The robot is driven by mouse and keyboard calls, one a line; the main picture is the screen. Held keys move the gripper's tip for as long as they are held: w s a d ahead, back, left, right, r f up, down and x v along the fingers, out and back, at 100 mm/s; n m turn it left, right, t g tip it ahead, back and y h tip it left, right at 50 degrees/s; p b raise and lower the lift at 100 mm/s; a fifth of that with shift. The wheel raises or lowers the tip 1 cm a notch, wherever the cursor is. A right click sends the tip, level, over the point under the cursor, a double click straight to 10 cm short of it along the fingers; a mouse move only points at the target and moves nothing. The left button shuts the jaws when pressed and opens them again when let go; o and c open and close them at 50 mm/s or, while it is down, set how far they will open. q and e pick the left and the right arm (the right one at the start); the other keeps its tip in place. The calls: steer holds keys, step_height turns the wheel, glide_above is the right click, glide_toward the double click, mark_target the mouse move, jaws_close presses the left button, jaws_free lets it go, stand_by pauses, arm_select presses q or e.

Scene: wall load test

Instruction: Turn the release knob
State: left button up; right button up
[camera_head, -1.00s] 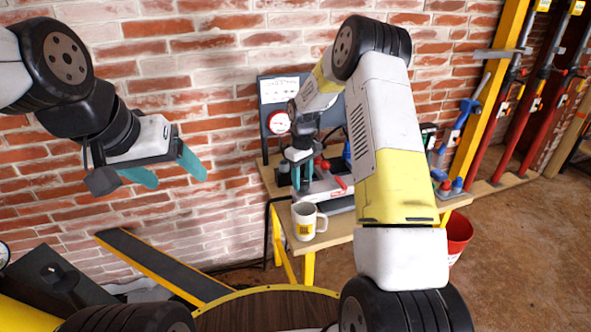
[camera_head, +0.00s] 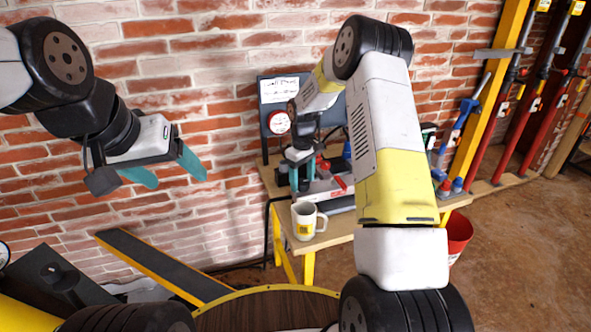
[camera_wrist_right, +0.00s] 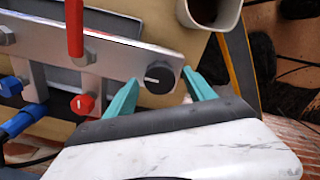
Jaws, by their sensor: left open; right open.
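A round black knob (camera_wrist_right: 159,78) with a white line sits on a grey metal plate (camera_wrist_right: 125,52) in the right wrist view. A smaller red knob (camera_wrist_right: 83,104) with a white mark is to its left. My right gripper (camera_wrist_right: 162,86) is open, with one teal finger on each side of the black knob; I cannot tell whether they touch it. My left gripper (camera_head: 172,172) is open and empty in front of the brick wall.
A white mug (camera_head: 304,222) stands on the wooden bench (camera_head: 341,228) close to the device. A red lever (camera_wrist_right: 75,30) rises from the plate left of the black knob. A gauge (camera_head: 279,122) is on the panel behind. A red bucket (camera_head: 459,236) is at right.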

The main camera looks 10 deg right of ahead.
step_height(320, 180, up, 7)
steer(key=shift+r, duration=0.4)
steer(key=shift+s+r, duration=0.15)
steer(key=shift+r, duration=0.2)
step_height(320, 180, up, 8)
steer(key=m+t, duration=0.1)
glide_above(302, 182)
steer(key=s, duration=0.5)
steer(key=s+d+r+m+t, duration=0.1)
steer(key=s+r+m+t, duration=0.1)
steer(key=s+r, duration=0.6)
steer(key=s+r+m+t+y, duration=0.1)
steer(key=s+m, duration=0.1)
steer(key=s, duration=0.8)
steer(key=s+r+m+t+y, duration=0.1)
steer(key=s+r+m+t, duration=0.1)
steer(key=s, duration=0.8)
steer(key=shift+s+r, duration=0.2)
steer(key=shift+s, duration=0.1)
